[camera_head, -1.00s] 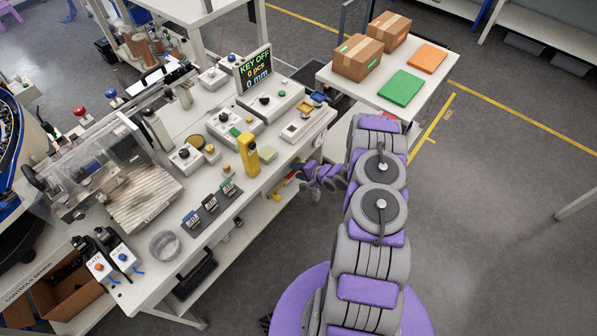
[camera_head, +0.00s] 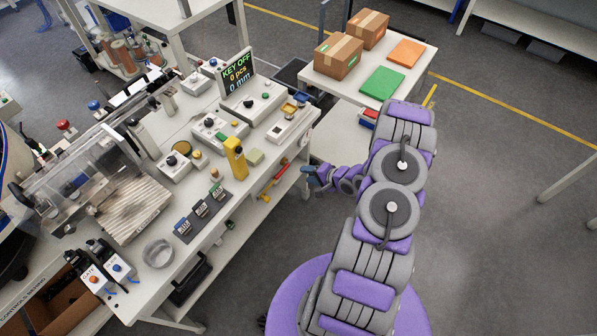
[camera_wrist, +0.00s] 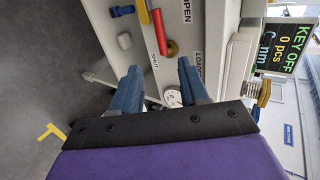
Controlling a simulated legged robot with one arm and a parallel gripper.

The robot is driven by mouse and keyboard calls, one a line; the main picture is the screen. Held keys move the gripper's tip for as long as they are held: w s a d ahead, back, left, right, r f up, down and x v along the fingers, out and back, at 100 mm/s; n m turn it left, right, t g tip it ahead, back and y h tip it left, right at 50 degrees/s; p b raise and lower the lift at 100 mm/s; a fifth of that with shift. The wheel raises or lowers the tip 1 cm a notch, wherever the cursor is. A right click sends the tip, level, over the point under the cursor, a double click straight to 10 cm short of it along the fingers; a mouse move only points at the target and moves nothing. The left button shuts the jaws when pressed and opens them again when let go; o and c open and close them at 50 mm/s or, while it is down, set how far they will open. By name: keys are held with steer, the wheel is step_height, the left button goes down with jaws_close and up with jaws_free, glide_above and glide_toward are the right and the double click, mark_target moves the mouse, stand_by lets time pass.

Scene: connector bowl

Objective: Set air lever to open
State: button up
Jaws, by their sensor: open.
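The air lever (camera_wrist: 160,33) is a red bar on a brass fitting (camera_wrist: 171,48), on the pale front panel of the bench. It shows small in the camera_head view (camera_head: 283,169). In the wrist view an "OPEN" label (camera_wrist: 186,12) is to its right and a "SHUT" label (camera_wrist: 154,63) is near its lower end. My gripper (camera_wrist: 159,68) has blue fingers spread apart and empty, facing the panel, with the lever seen beyond the gap. In the camera_head view my gripper (camera_head: 311,174) is off the bench's right front edge, apart from the lever.
A round white gauge (camera_wrist: 173,97) shows between the fingers. The bench top (camera_head: 133,292) carries several control boxes, a yellow post (camera_head: 235,160) and a "KEY OFF" display (camera_head: 238,73).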

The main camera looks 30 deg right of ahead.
steer(key=shift+v, duration=2.15)
steer(key=shift+d, duration=0.1)
